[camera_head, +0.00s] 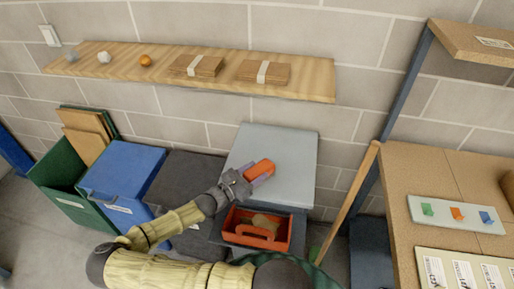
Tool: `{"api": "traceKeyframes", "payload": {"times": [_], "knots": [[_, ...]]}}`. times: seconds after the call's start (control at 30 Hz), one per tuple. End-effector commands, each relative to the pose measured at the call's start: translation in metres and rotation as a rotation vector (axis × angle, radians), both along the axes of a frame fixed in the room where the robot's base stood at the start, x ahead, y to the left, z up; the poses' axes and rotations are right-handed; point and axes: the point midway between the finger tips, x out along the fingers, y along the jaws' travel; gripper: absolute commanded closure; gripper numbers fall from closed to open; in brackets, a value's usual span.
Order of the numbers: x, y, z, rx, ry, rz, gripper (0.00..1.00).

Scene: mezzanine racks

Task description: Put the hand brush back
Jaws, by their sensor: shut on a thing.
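My gripper (248,181) is shut on the hand brush (261,168), of which a short orange-red part shows at the fingers. The rest of the brush is hidden by the gripper or too small to make out. The gripper is in front of a light grey lid or panel (291,150), just above and behind a red-orange tote (228,224). The tote has a handle across it and brownish things inside. I cannot tell whether the brush touches the grey surface.
Blue (125,172), dark grey (185,178) and green (58,176) bins stand along the wall, left of the tote. A wooden wall shelf (120,65) holds small balls and banded brown bundles. A workbench (420,230) with a wooden pole beside it (352,195) is at right.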

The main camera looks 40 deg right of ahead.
Motion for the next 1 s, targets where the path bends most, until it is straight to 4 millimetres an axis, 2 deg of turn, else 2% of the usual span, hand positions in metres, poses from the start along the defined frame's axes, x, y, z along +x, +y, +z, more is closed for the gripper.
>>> {"api": "traceKeyframes", "payload": {"times": [0.03,0.23,0.4,0.53,0.6,0.7,1.0], "knots": [[0.010,0.021,-0.003,-0.002,0.003,0.056,0.77],[0.038,0.104,-0.018,-0.005,0.002,0.270,0.77],[0.047,0.176,-0.030,-0.003,0.003,0.455,0.77],[0.047,0.220,-0.038,-0.001,0.002,0.572,0.77],[0.046,0.234,-0.041,0.000,0.000,0.612,0.77],[0.045,0.245,-0.043,0.001,-0.001,0.640,0.77],[0.045,0.246,-0.043,0.002,-0.001,0.643,0.77]]}}
